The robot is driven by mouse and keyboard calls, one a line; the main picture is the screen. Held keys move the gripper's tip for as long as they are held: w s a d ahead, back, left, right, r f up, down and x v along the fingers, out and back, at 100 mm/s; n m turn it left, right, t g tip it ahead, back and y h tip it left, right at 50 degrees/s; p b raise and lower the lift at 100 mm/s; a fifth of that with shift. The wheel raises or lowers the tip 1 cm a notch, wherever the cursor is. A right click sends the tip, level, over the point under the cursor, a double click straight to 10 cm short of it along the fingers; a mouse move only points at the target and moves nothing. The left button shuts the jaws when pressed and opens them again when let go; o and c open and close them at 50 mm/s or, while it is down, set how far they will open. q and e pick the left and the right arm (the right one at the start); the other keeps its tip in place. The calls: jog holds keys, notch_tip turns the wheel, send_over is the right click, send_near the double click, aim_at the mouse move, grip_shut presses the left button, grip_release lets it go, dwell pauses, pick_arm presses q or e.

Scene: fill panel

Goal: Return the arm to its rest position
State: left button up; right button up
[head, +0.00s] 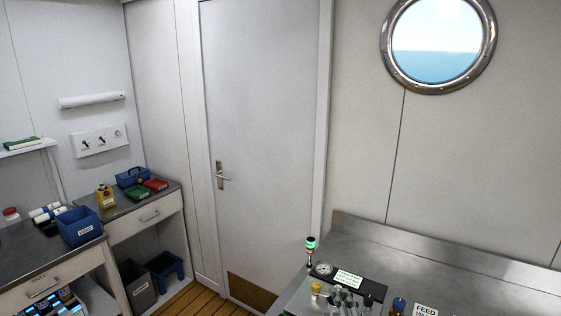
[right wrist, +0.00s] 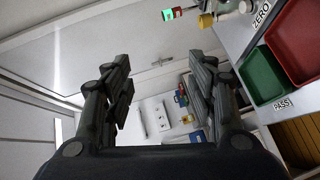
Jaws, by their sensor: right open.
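My right gripper (right wrist: 160,95) shows in the right wrist view with its two dark fingers wide apart and nothing between them. It is in the air; past its fingers I see the white wall, the door and the far counter. No gripper or arm shows in the head view, so my left gripper is out of sight. The fill panel (head: 345,285) stands on the steel counter (head: 450,275) at the lower right of the head view, with a gauge, a green-lit lamp (head: 310,244) and several knobs. Its lower part is cut off by the frame edge.
In the right wrist view a green tray (right wrist: 262,75) and a red tray (right wrist: 298,45) lie at the right, near a PASS label. A blue bin (head: 80,226) stands on the left counter. A closed door (head: 262,130) is in the middle. The steel counter's right part looks clear.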

jog(key=s+d+f+m+g+h, duration=0.1)
jog(key=s+d+f+m+g, duration=0.3)
jog(key=s, duration=0.3)
jog(key=s+d+f+m+g+h, duration=0.2)
jog(key=s+f+m, duration=0.3)
jog(key=s, duration=0.3)
jog(key=s+f+m+g+y, duration=0.1)
jog(key=s+f+m+g, duration=0.15)
jog(key=s, duration=0.75)
jog(key=s+f+m+g, duration=0.1)
jog(key=s+m+g, duration=0.3)
jog(key=s, duration=0.6)
notch_tip(320, 180, down, 38)
jog(key=s+g+b, duration=0.1)
jog(key=b, duration=1.1)
jog(key=s+d+f+b, duration=0.1)
jog(key=s+f+b, duration=0.2)
jog(key=s+f, duration=0.2)
jog(key=s+d+f+g+b, duration=0.1)
jog(key=s+f+b, duration=0.2)
jog(key=f, duration=0.9)
jog(key=s+d+f+b, duration=0.1)
jog(key=s+f+b, duration=0.3)
jog(key=s+f, duration=0.5)
jog(key=shift+d+n, duration=0.35)
jog(key=shift+d, duration=0.05)
jog(key=shift+g, duration=0.25)
